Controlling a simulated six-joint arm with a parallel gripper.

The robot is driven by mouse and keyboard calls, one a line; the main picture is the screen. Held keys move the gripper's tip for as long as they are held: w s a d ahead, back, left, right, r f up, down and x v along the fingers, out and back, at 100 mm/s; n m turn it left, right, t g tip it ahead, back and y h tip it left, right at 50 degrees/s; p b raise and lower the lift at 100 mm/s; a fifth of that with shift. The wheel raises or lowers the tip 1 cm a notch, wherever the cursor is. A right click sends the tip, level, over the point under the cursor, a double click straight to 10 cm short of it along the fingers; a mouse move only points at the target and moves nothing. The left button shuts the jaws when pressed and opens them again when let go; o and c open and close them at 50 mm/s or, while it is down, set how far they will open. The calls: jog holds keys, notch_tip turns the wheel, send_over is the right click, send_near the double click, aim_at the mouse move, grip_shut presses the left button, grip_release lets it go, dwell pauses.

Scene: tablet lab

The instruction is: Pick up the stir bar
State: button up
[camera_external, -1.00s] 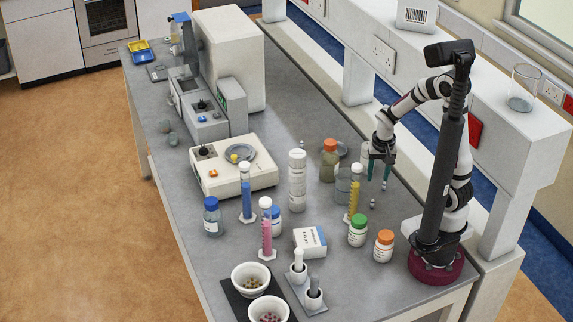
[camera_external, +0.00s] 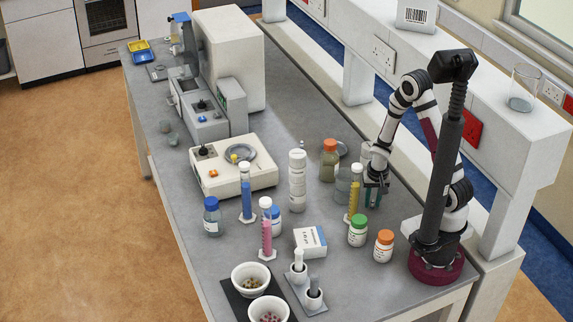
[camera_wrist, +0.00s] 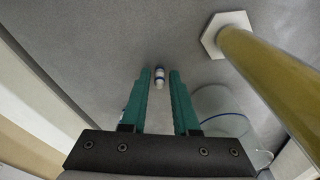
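The stir bar (camera_wrist: 159,77) is a small white capsule with a blue band, on the grey bench in the wrist view. It appears between the tips of my two teal fingers, with gaps at both sides. My gripper (camera_wrist: 160,76) is open and empty, pointing down. In the external view my gripper (camera_external: 373,204) is low over the bench, right of the yellow cylinder. I cannot make out the stir bar there. How far the fingertips are above the bench is hard to tell.
A cylinder of yellow liquid (camera_external: 353,200) stands close on the left of my gripper; in the wrist view it looms at right (camera_wrist: 270,62). A clear beaker (camera_wrist: 222,105) is beside the right finger. Green-capped (camera_external: 358,232) and orange-capped (camera_external: 383,247) bottles stand nearer the camera.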

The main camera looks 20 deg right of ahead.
grip_shut()
jog(key=shift+r, duration=0.3)
jog(key=r, duration=0.4)
jog(key=shift+d, duration=0.2)
jog(key=s+d+r, duration=0.4)
jog(key=d+r, duration=0.2)
jog(key=d, duration=0.4)
jog(key=shift+d+r, duration=0.25)
jog(key=shift+d, duration=0.05)
